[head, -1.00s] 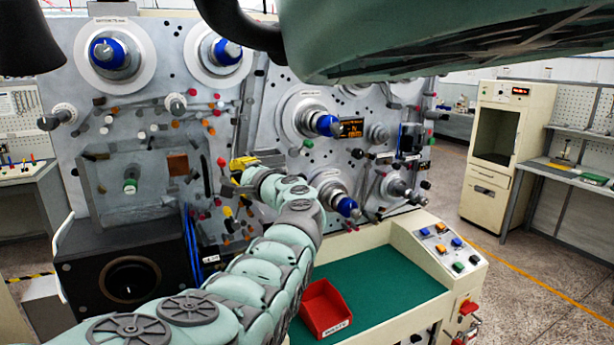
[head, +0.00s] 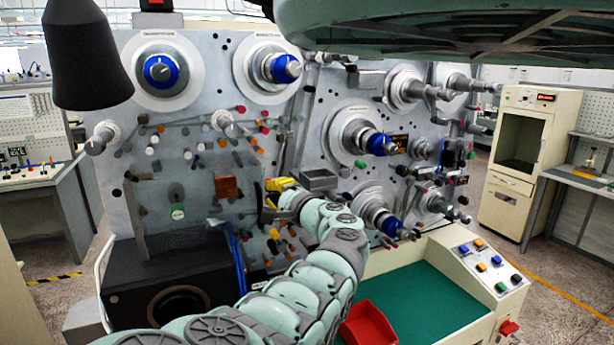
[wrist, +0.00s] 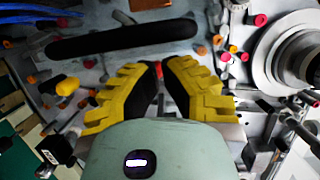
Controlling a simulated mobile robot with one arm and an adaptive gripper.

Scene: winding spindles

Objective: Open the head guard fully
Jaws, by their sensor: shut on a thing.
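The head guard looks like the clear panel (head: 160,215) at the left of the machine face, above the black box. It seems to stand over the green and orange knobs, and I cannot tell how far it is open. My gripper (head: 272,186) is right of this panel, near the machine face.
A large spindle (wrist: 295,55) and several pegs stand close to the right of my gripper in the wrist view. The black box (head: 170,290) is below the panel. A red bin (head: 368,325) sits on the green worktop (head: 425,305). Floor at the right is free.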

